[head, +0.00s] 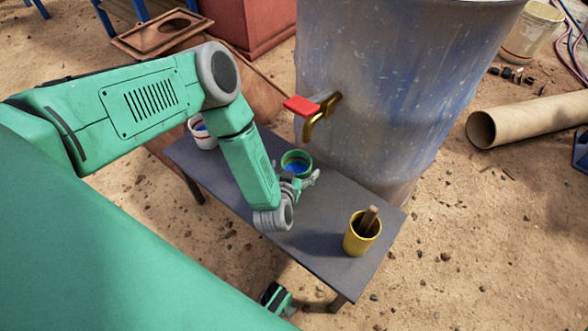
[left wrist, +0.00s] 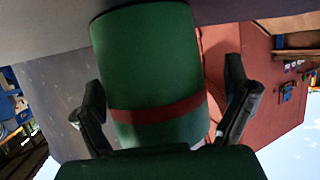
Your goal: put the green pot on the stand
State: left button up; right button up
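The green pot (head: 296,155), with blue inside, stands upright on the grey bench (head: 330,215) below the tap in the head view. In the left wrist view, which looks upside down, the green pot (left wrist: 150,65) has a dark red band and fills the middle. My left gripper (head: 303,181) is at the near side of the pot. Its fingers (left wrist: 165,95) are apart, one on each side of the pot, with a gap at the right finger. Contact at the left finger is unclear. I cannot pick out a separate stand.
A yellow cup (head: 357,241) with a wooden stick stands at the bench's near right. A white pot (head: 203,138) is at its far left. A large barrel (head: 400,90) with a red-handled brass tap (head: 318,112) rises behind. A cardboard tube (head: 530,120) lies right.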

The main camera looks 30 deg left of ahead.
pick_arm(q)
jog(key=p+v, duration=0.1)
jog(key=v, duration=0.1)
jog(key=d+p+v, duration=0.1)
jog(key=v, duration=0.2)
jog(key=shift+w+r, duration=0.1)
jog(key=shift+r, duration=0.2)
jog(key=s+d+r+m+g+h+p, duration=0.1)
jog(key=s+d+r+m+g+h, duration=0.15)
jog(key=s, duration=0.35)
jog(key=s+d+r+m+g+h+p, duration=0.1)
jog(key=s+g+h, duration=0.15)
jog(key=s, duration=0.45)
jog(key=s+a+r+g, duration=0.3)
jog(key=s, duration=0.3)
jog(key=s+a+r+g+y, duration=0.1)
jog(key=s+a+r+g, duration=0.2)
jog(key=s, duration=0.3)
jog(key=shift+s+g+y, duration=0.25)
jog(key=shift+g+y, duration=0.05)
jog(key=shift+g, duration=0.4)
pick_arm(e)
jog(key=r, duration=0.4)
jog(key=shift+d+r, duration=0.15)
jog(key=shift+d, duration=0.1)
pick_arm(q)
jog(key=shift+a+r, duration=0.15)
